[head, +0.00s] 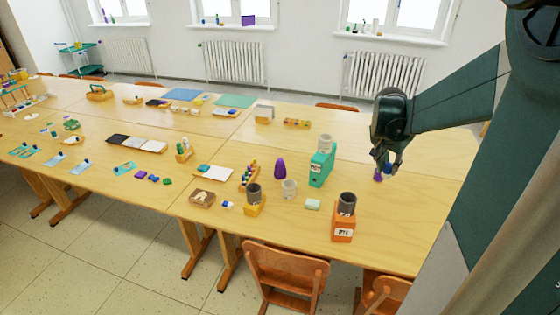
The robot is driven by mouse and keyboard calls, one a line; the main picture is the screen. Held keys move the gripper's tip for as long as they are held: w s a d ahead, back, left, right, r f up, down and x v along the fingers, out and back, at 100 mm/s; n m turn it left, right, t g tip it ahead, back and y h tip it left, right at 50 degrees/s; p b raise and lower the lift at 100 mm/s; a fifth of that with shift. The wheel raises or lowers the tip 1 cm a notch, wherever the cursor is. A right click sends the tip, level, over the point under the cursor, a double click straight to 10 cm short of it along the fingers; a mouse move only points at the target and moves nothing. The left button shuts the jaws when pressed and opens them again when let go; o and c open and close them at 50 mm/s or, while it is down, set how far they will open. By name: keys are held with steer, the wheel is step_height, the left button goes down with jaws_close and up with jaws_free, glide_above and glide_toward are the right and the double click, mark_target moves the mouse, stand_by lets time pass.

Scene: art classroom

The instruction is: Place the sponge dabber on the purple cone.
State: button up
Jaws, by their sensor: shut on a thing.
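The purple cone (280,169) stands upright on the near table, with a rounded narrow top and nothing on it. My gripper (386,170) is at the right, well to the right of the cone and pointing down. It is shut on a small purple thing (378,177), which I take to be the sponge dabber. Its shape is mostly hidden by the fingers. I cannot tell whether it touches the table.
A teal box (321,168) with a pale cup on top stands between the cone and my gripper. An orange box (343,226) carries a dark cup (347,203). The table's right part is mostly clear.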

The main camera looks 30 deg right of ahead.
steer(key=w+a+r+n+p, duration=0.2)
steer(key=w+a+p, duration=0.1)
steer(key=w, duration=1.2)
steer(key=n+t+y+p, duration=0.1)
steer(key=n+t+p, duration=0.1)
steer(key=n+p, duration=0.3)
glide_above(280, 159)
step_height(280, 159, down, 6)
steer(key=shift+s+f+m+p, duration=0.15)
steer(key=shift+f+m+p, duration=0.15)
steer(key=shift+f, duration=0.35)
steer(key=shift+f, duration=3.1)
steer(key=shift+f+b, duration=0.4)
steer(key=shift+f, duration=1.45)
